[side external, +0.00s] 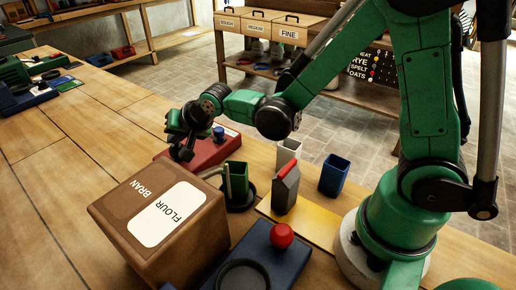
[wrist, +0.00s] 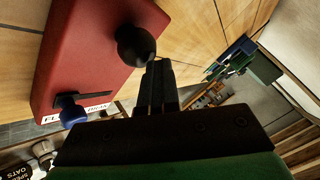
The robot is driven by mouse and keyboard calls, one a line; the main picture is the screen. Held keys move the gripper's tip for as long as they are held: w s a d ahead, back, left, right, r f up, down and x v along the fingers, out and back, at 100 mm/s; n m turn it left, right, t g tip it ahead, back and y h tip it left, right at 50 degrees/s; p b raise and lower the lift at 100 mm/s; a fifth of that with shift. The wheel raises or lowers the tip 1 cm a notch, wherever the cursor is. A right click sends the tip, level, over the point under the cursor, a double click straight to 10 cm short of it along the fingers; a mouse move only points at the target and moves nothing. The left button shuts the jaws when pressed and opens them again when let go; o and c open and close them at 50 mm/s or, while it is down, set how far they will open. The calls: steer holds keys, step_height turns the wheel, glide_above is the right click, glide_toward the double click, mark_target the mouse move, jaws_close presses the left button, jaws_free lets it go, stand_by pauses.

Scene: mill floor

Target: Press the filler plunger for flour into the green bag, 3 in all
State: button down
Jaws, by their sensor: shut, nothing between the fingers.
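The green bag (side external: 237,178) stands upright on a round black base, beside the end of a thin curved spout. A brown box (side external: 133,238) has two panels marked BRAN and FLOUR. Behind it is a red unit (side external: 212,153) with a blue knob (side external: 218,133). My gripper (side external: 182,153) is shut and empty, low over the red unit's left end. In the wrist view its fingertips (wrist: 158,68) are beside a black ball knob (wrist: 135,45) on the red unit; I cannot tell if they touch. The blue knob (wrist: 73,115) sits near a partly hidden label starting FL.
A dark blue unit with a red ball (side external: 282,235) is in front. A grey carton with a red top (side external: 286,188), a blue bag (side external: 334,175) and a white bag (side external: 288,152) stand right of the green bag. Bare bench (side external: 60,190) lies to the left.

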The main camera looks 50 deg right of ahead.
stand_by(0.3)
steer(key=shift+r, duration=1.3)
steer(key=shift+r, duration=2.5)
steer(key=n+g, duration=0.1)
steer(key=n, duration=0.3)
glide_toward(179, 147)
step_height(179, 147, up, 3)
steer(key=s+d, duration=0.1)
steer(key=d, duration=0.2)
steer(key=s+d+f+n+g+h, duration=0.1)
steer(key=s+d+n, duration=0.1)
steer(key=s, duration=0.5)
steer(key=shift+s+f+n, duration=0.2)
steer(key=shift+f+n, duration=0.2)
steer(key=shift+n, duration=0.5)
